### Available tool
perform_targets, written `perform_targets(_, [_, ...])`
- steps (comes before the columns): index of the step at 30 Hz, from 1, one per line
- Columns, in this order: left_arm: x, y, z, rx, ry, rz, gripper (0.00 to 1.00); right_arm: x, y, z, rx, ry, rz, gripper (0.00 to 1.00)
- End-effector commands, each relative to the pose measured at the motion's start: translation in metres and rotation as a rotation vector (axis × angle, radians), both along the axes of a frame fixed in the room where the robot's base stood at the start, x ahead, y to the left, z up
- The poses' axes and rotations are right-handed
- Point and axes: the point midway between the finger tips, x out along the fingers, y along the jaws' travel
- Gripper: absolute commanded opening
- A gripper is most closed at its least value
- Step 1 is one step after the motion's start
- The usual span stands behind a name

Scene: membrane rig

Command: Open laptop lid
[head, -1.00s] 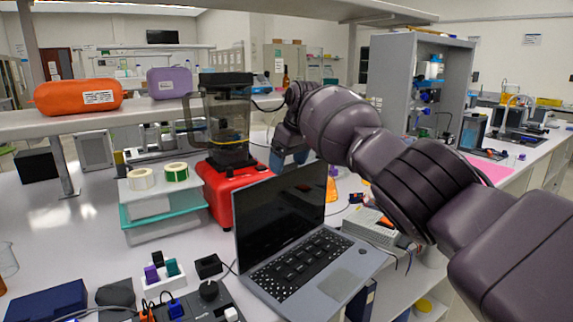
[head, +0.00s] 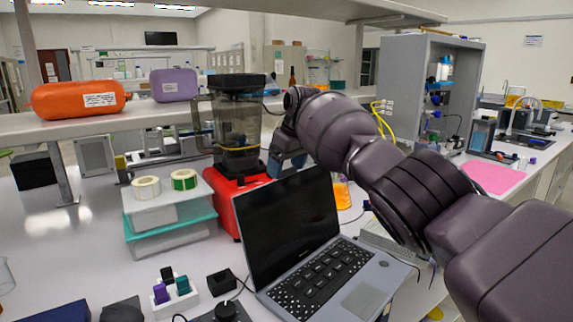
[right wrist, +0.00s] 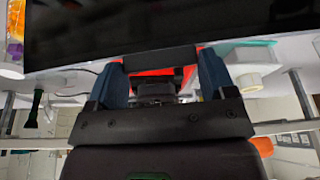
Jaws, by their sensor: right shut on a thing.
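The grey laptop (head: 365,297) stands on the bench with its lid (head: 287,225) raised and leaning back. Its dark screen faces me, and the keyboard and touchpad are uncovered. My right gripper (head: 288,163) is at the lid's top edge, shut on the lid. In the right wrist view, the dark lid (right wrist: 200,28) spans the top, and the two blue fingers of my right gripper (right wrist: 163,72) reach to its edge. The exact contact at the fingertips is partly hidden. My left gripper is not in view.
A blender (head: 238,125) on a red base (head: 222,205) stands close behind the lid. Stacked boxes with tape rolls (head: 170,217) are at left. A small vial rack (head: 176,300) and black box (head: 221,283) sit left of the laptop. An orange flask (head: 342,194) stands behind it.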

Motion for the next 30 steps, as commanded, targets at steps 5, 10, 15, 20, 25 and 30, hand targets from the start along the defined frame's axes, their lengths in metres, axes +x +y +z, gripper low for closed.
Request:
perform_targets(5, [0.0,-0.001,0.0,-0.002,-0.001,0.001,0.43,0.0,0.001,0.003,0.004,-0.007,0.001,0.34])
perform_targets(10, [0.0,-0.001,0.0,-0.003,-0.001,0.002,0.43,0.0,0.001,0.003,0.004,-0.007,0.001,0.34])
perform_targets(15, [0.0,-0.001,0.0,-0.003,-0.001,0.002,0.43,0.0,0.001,0.002,0.003,-0.006,0.001,1.0])
perform_targets(20, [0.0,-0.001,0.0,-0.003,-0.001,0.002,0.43,0.0,0.0,0.001,0.001,-0.003,0.001,1.0])
perform_targets(25, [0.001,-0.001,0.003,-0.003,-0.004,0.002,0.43,-0.001,-0.001,0.008,0.001,-0.004,0.0,1.0])
perform_targets(30, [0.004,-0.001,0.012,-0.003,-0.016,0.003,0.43,-0.006,-0.006,0.032,0.002,-0.009,0.0,1.0])
